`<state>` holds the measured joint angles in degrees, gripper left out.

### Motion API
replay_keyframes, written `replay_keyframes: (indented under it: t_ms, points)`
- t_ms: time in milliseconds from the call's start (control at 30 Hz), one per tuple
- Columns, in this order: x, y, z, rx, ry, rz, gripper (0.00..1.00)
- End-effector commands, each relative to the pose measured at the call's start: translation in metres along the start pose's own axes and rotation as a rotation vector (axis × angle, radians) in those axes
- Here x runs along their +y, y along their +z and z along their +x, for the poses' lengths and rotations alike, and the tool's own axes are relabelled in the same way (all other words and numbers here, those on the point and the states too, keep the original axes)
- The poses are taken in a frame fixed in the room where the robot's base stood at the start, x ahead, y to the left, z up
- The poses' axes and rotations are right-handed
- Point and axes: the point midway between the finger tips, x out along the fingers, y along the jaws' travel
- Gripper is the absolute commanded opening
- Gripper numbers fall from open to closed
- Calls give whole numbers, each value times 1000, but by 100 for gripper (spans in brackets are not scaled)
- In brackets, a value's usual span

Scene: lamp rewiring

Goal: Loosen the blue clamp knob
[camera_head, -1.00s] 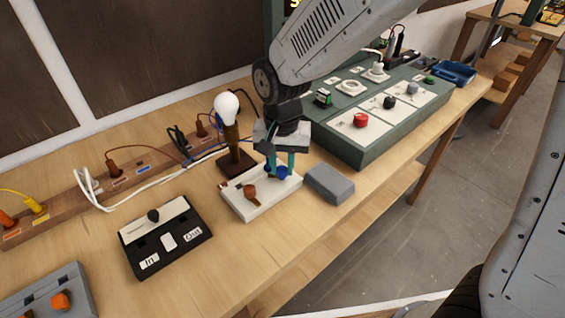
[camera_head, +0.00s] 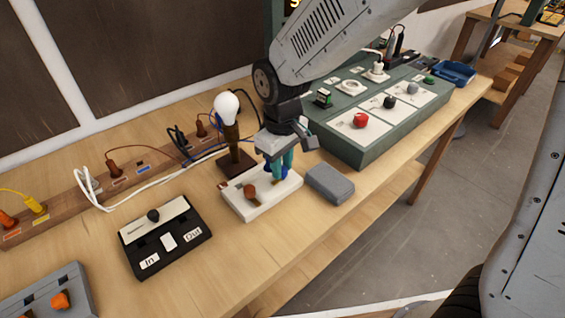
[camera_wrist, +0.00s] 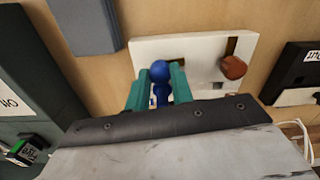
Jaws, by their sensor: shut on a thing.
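The blue clamp knob (camera_wrist: 157,71) stands on a white clamp block (camera_wrist: 200,45), between the two teal fingers of my gripper (camera_wrist: 157,88) in the wrist view. The fingers are shut on it from both sides. In the head view my gripper (camera_head: 279,168) points down at the right part of the white block (camera_head: 252,206), and its fingers partly hide the blue knob. An orange-brown knob (camera_head: 250,191) is on the same block, to the left of the blue one; it also shows in the wrist view (camera_wrist: 233,67).
A lamp with a white bulb (camera_head: 227,107) stands close behind the block. A grey box (camera_head: 330,184) lies just right of it. A black In/Out switch box (camera_head: 165,240) is to the left. A green panel (camera_head: 372,142) with knobs is at the right.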

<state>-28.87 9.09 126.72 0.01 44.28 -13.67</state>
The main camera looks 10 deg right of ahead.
Motion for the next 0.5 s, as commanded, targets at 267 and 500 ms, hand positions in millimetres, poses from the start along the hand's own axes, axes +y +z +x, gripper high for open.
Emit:
replay_keyframes:
  t_ms: [267,500]
  points:
    - [1,-3,-2,8,4,-260,0]
    - [2,-3,-2,9,6,-488,0]
